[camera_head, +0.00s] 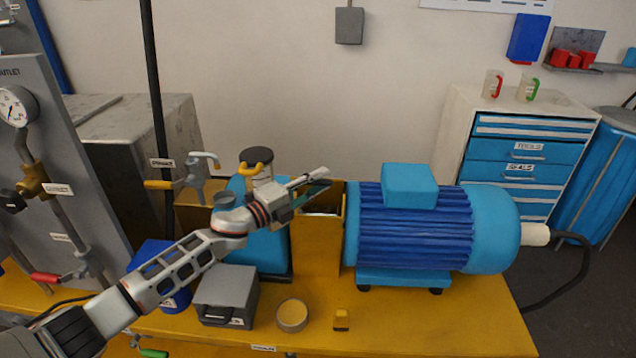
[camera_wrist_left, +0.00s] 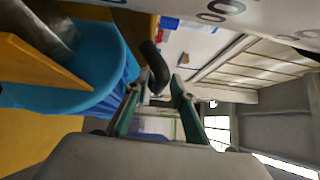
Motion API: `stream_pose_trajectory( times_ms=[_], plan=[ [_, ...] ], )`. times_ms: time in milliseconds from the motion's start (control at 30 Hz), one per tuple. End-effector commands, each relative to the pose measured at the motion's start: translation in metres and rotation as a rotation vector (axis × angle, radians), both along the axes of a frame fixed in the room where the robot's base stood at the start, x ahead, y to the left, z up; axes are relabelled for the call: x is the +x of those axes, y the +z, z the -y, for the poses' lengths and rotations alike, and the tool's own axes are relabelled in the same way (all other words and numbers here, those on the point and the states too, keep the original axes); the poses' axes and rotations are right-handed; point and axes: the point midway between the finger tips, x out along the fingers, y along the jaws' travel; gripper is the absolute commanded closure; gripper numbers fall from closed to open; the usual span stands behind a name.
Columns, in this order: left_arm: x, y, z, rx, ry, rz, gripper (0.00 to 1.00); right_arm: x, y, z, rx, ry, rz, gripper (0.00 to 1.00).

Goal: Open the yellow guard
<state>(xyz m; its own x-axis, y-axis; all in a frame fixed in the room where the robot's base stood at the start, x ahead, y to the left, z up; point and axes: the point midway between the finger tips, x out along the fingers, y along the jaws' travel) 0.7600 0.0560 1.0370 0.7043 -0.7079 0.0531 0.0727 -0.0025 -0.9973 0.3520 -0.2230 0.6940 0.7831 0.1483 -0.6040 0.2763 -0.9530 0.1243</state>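The yellow guard (camera_head: 318,245) stands between the blue pump body and the blue motor (camera_head: 415,225). Its top looks open, with a darker yellow panel (camera_head: 334,193) upright at the back; grey metal shows inside. In the left wrist view a yellow plate of the guard (camera_wrist_left: 35,62) lies at left, beside a grey cylinder (camera_wrist_left: 48,25) and the motor (camera_wrist_left: 112,62). My left gripper (camera_head: 322,179) is above the guard, in front of the upright panel. In the left wrist view its fingers (camera_wrist_left: 158,98) are apart with nothing seen between them. Whether it touches the panel is unclear. My right gripper is not in view.
Valves and a gauge panel (camera_head: 60,170) are at left. A drawer cabinet (camera_head: 520,150) stands behind the motor.

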Motion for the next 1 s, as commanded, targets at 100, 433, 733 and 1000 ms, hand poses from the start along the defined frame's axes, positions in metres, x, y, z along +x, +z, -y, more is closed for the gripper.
stream_pose_trajectory(
  times_ms=[100, 433, 733, 1000],
  plan=[
    [0.000, 0.000, 0.000, 0.001, 0.000, -0.001, 0.71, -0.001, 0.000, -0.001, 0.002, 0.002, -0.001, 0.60],
    [-0.004, -0.002, -0.006, 0.003, 0.002, -0.001, 0.71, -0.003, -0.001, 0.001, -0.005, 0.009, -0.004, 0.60],
    [-0.043, -0.006, -0.044, 0.003, 0.001, -0.002, 0.71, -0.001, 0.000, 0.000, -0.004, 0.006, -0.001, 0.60],
    [-0.075, -0.008, -0.076, 0.002, 0.001, -0.002, 0.71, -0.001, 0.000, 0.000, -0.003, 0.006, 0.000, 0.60]
  ],
)
